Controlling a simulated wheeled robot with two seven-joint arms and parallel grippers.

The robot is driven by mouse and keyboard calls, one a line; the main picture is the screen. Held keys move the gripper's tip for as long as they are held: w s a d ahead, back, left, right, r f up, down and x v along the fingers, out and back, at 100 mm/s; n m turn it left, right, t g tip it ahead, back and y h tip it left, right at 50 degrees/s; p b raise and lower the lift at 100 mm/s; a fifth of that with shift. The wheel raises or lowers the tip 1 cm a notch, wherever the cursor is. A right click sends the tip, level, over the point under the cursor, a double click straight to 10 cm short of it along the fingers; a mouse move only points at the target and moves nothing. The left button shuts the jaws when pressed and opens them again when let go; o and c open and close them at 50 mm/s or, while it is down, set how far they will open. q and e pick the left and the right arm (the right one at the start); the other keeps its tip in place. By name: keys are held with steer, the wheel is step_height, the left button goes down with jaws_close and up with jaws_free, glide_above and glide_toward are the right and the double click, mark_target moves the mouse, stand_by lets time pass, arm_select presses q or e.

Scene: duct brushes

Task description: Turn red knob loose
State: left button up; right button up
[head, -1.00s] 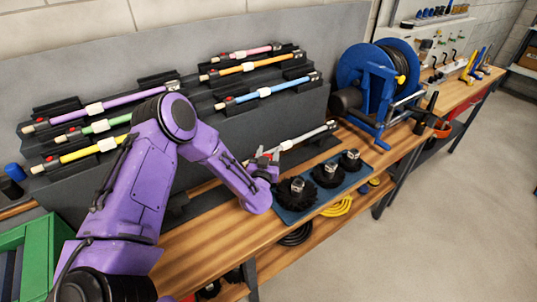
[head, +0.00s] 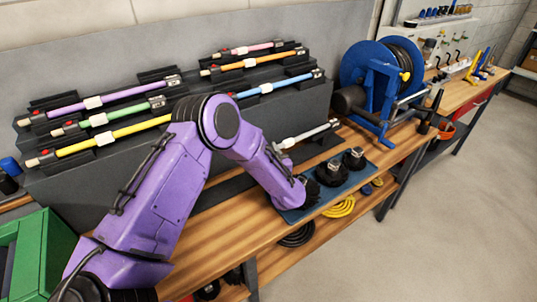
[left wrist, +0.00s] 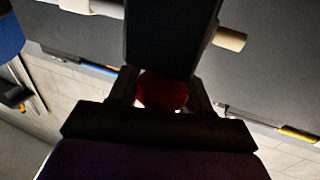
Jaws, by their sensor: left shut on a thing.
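The red knob (left wrist: 162,92) shows in the left wrist view, between the two dark fingers of my left gripper (left wrist: 160,97), which is shut on it. A dark block covers part of the view just above the knob, and a tan rod end (left wrist: 230,39) sticks out beside it. In the head view my purple left forearm hides the gripper and this knob. My right gripper is in neither view.
A blue tray (head: 345,187) with black round brushes (head: 332,172) lies close to my left wrist. Coloured rods, such as the purple rod (head: 122,95), rest on the stepped grey rack. A blue hose reel (head: 378,85) stands to the right. The wooden bench front (head: 222,237) is clear.

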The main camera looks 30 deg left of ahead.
arm_select(q)
steer(key=shift+s+n+g+y+b, duration=0.1)
steer(key=shift+n+g+y+b, duration=0.25)
steer(key=shift+n+g+y, duration=0.6)
steer(key=shift+a+g, duration=0.1)
steer(key=shift+g, duration=0.15)
steer(key=o, duration=1)
steer(key=shift+c, duration=0.2)
steer(key=b+v, duration=0.2)
steer(key=v, duration=0.8)
steer(key=shift+s+d+b, duration=0.2)
steer(key=shift+d+b, duration=0.05)
steer(key=shift+b, duration=0.15)
steer(key=shift+r, duration=0.1)
steer(key=shift+c, duration=0.2)
